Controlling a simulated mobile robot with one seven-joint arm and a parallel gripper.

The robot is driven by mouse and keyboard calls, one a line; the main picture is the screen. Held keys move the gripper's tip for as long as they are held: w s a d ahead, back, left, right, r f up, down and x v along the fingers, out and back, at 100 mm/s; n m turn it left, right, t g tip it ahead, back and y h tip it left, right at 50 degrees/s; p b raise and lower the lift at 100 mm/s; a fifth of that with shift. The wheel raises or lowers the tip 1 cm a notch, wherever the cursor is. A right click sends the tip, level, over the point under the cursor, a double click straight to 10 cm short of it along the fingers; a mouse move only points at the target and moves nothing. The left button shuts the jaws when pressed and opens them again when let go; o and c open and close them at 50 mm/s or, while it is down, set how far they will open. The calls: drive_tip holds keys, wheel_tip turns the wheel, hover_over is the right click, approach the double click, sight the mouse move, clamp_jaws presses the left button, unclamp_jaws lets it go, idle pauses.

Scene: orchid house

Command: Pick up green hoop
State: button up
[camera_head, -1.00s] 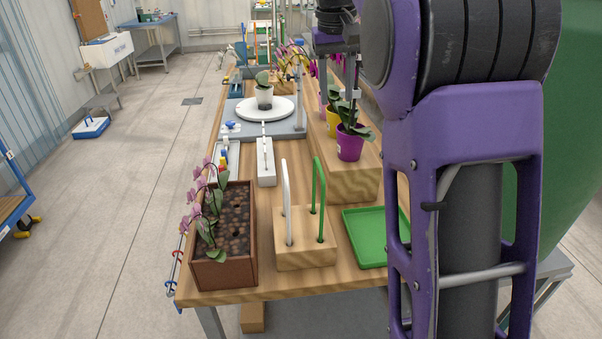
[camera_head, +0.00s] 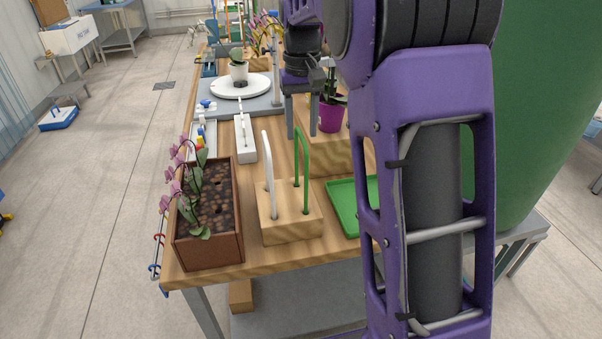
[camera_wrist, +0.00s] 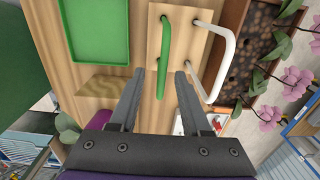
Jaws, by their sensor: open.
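The green hoop (camera_head: 304,160) stands upright in a wooden block (camera_head: 291,230) on the bench, beside a white hoop (camera_head: 268,170). In the wrist view the green hoop (camera_wrist: 165,50) shows from above, just beyond the fingertips, with the white hoop (camera_wrist: 226,55) to its right. My gripper (camera_head: 301,136) is open and empty, pointing down above the bench behind the hoops. In the wrist view my gripper (camera_wrist: 161,73) has its two fingers apart, with the near end of the green hoop roughly in line with the gap. I cannot tell the exact height between them.
A brown planter (camera_head: 208,252) with pink orchids stands left of the block. A green tray (camera_head: 344,207) lies to the right. A purple pot (camera_head: 330,117) on a wooden riser (camera_head: 336,156) stands close behind my gripper. A white rack (camera_head: 245,140) lies further back left.

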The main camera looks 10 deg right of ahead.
drive_tip(key=f, duration=0.3)
drive_tip(key=f+b, duration=0.1)
drive_tip(key=shift+s+a+f, duration=0.15)
drive_tip(key=shift+s, duration=0.25)
drive_tip(key=shift+f, duration=0.55)
clamp_jaws()
idle(0.6)
